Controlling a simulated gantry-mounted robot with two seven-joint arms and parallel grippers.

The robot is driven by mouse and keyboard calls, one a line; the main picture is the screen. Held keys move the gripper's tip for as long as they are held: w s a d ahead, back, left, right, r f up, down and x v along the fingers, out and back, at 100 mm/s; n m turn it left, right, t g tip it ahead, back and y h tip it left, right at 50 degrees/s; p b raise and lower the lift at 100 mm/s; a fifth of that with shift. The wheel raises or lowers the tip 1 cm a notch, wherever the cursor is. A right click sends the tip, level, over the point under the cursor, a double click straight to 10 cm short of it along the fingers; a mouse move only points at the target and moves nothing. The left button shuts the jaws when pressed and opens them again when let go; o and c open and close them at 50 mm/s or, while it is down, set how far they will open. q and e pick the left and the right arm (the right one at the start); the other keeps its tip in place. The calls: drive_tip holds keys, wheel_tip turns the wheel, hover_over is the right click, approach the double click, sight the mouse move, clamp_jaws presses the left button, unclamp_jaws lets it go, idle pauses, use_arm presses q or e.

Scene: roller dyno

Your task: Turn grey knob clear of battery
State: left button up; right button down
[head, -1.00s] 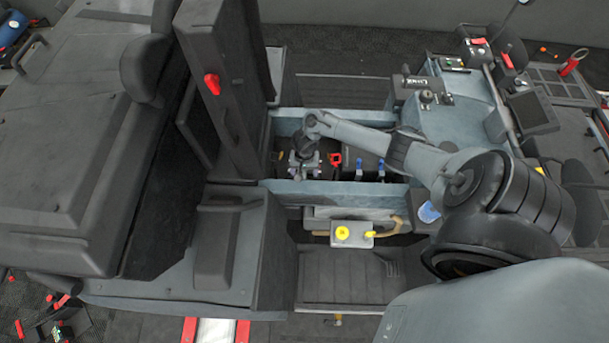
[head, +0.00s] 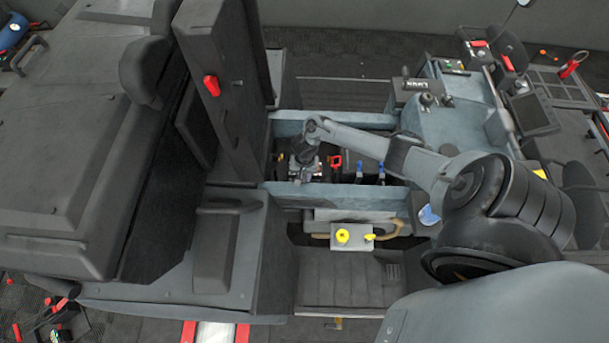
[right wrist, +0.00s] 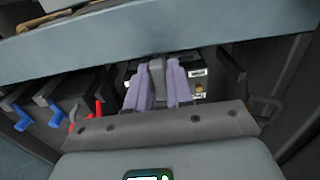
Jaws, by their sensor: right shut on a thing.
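My right gripper (head: 303,168) reaches down into the open bay between the two blue-grey rails. In the right wrist view its two purple fingers (right wrist: 158,88) are closed on the sides of the grey knob (right wrist: 157,72), which stands up between them. Behind the fingers is a black box with a white label (right wrist: 198,72), seemingly the battery. The fingers and the gripper's front plate hide the knob's lower part, so I cannot tell how it sits against the battery. My left gripper is not in view.
Blue levers (head: 359,172) and a red handle (head: 335,162) stand right of my gripper in the bay. The near rail (head: 330,196) crosses in front. A tall dark panel (head: 225,90) stands close on the left. A box with a yellow button (head: 342,236) sits nearer.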

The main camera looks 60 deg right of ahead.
drive_tip(key=shift+r+m+p, duration=0.15)
drive_tip(key=shift+m+p, duration=0.15)
drive_tip(key=shift+p, duration=0.2)
drive_tip(key=m+p, duration=0.3)
drive_tip(key=p, duration=0.1)
drive_tip(key=shift+r, duration=0.1)
drive_tip(key=shift+m+p, duration=0.7)
drive_tip(key=shift+m, duration=0.1)
drive_tip(key=shift+f+m, duration=0.25)
drive_tip(key=shift+m, duration=0.05)
